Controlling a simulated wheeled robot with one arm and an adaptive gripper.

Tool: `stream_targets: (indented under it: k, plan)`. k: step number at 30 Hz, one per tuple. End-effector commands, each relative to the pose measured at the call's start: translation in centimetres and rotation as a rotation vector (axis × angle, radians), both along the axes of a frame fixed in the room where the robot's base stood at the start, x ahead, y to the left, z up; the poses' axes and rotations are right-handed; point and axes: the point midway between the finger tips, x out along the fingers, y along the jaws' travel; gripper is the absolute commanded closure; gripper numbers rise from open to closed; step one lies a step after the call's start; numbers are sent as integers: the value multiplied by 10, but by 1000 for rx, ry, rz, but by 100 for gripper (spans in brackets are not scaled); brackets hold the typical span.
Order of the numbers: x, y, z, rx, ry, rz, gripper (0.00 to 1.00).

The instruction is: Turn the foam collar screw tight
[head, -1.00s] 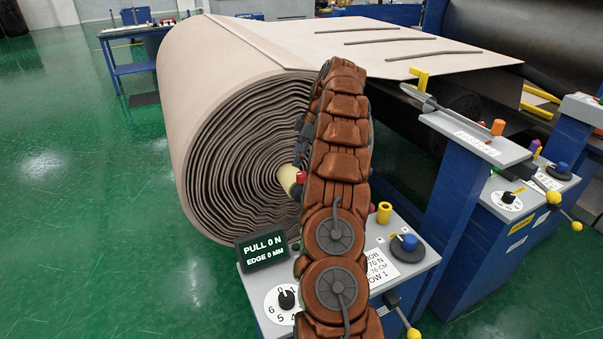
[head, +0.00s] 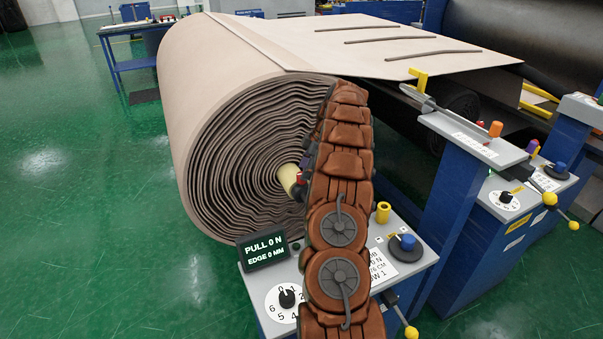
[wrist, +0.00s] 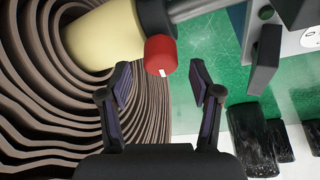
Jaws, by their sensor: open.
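The foam collar screw has a red knob with a white mark (wrist: 161,55), seen in the wrist view at upper centre. It sits on a black collar (wrist: 156,18) at the end of a pale yellow core (wrist: 100,38). My gripper (wrist: 161,80) is open, with one dark finger to each side just below the red knob; I cannot tell whether either touches it. In the head view the yellow core (head: 288,178) sticks out of the roll's centre, and the knob and my gripper are mostly hidden beside my brown arm.
A large beige foam roll (head: 225,80) stands behind, its spiral end close to my gripper. A grey-topped blue console (head: 405,262) with dials and a "PULL 0 N, EDGE 0 MM" display (head: 265,250) stands below. Open green floor (head: 90,220) lies left.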

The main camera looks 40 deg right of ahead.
Motion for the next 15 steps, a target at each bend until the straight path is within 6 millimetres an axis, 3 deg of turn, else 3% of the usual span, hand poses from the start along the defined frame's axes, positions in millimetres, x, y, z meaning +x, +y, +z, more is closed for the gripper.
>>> stream_targets:
  k: [6,15]
  plan:
    - [5,7,-18,3,2,1,36]
    - [7,9,-25,1,1,1,36]
